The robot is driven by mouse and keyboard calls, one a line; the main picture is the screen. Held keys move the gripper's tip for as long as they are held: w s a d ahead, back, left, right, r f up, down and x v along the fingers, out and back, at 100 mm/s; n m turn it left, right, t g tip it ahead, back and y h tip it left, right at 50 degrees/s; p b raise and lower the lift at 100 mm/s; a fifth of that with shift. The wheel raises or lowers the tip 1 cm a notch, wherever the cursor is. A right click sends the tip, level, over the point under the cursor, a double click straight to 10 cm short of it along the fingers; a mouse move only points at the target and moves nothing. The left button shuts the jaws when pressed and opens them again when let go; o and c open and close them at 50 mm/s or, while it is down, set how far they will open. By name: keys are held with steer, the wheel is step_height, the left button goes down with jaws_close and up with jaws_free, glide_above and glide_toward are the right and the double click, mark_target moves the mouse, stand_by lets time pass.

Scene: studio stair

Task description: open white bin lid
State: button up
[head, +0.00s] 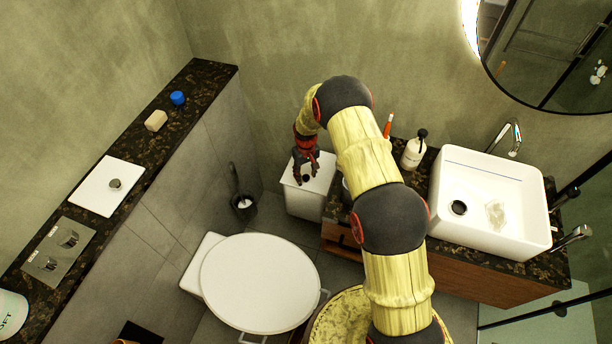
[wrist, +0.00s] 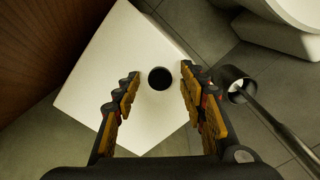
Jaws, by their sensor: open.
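The white bin (head: 305,201) stands on the floor in the corner, between the toilet brush and the vanity. Its flat white lid (head: 322,176) is down on top. The lid also fills the middle of the wrist view (wrist: 110,75), with a round dark knob or hole (wrist: 159,78) in it; I cannot tell which. My gripper (head: 306,177) is over the lid, pointing down, and its fingers are open. In the wrist view the fingertips (wrist: 159,80) are spread to either side of the dark round spot, with nothing held between them.
A toilet brush in its dark holder (head: 243,205) stands left of the bin. The white toilet (head: 259,280) is in front. The dark-topped vanity with the white sink (head: 490,205) is close on the right, with a soap bottle (head: 414,150) on it.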

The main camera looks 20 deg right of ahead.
steer(key=shift+c, duration=0.2)
jaws_close()
stand_by(0.3)
stand_by(0.4)
